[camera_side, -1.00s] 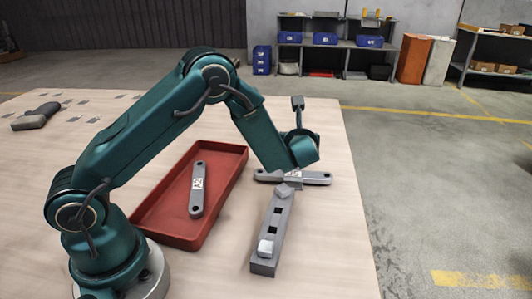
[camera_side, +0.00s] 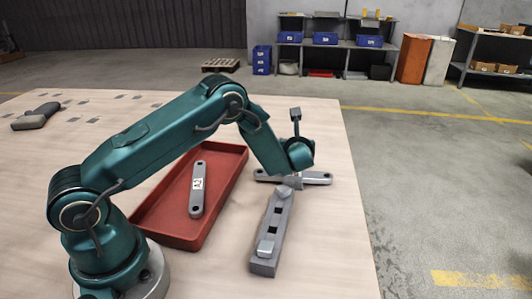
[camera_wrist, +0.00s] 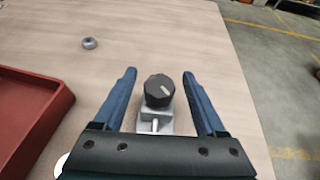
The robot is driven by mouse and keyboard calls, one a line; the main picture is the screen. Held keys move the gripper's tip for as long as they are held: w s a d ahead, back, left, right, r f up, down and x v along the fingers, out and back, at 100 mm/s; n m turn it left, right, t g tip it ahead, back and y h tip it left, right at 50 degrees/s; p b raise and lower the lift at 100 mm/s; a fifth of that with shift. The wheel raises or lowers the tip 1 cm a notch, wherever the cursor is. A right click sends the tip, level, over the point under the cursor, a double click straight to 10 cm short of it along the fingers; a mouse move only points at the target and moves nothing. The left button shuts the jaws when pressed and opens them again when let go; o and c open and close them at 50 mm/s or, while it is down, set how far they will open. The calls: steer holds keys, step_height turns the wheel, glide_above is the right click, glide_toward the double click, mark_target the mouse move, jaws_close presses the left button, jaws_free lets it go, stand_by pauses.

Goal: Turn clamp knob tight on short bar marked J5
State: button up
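A black round clamp knob with a white pointer line (camera_wrist: 159,90) stands between my fingertips in the wrist view, with a gap on both sides. My gripper (camera_wrist: 159,74) is open; its two blue fingers flank the knob. A grey metal clamp part shows below the knob. In the side view a short grey bar (camera_side: 318,178) lies crosswise at the far end of a grey fixture rail (camera_side: 265,252). My wrist (camera_side: 298,155) hangs over that end and hides the knob and the middle of the bar. No marking on this bar can be read now.
A red tray (camera_side: 236,151) left of the rail holds another grey bar (camera_side: 197,172) with a small white label, unreadable here. A small grey ring-like piece (camera_wrist: 89,43) shows on the table in the wrist view. A dark handheld tool (camera_side: 35,117) lies far left. The table right of the rail is clear.

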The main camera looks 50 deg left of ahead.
jaws_close()
steer(key=shift+a+r+m+t, duration=0.1)
steer(key=shift+a+m+t, duration=0.05)
steer(key=shift+m+t, duration=0.25)
steer(key=shift+m+t+h, duration=0.7)
steer(key=shift+m+h, duration=0.2)
steer(key=shift+h, duration=0.1)
steer(key=shift+m+h, duration=0.3)
steer(key=shift+o, duration=0.6)
jaws_free()
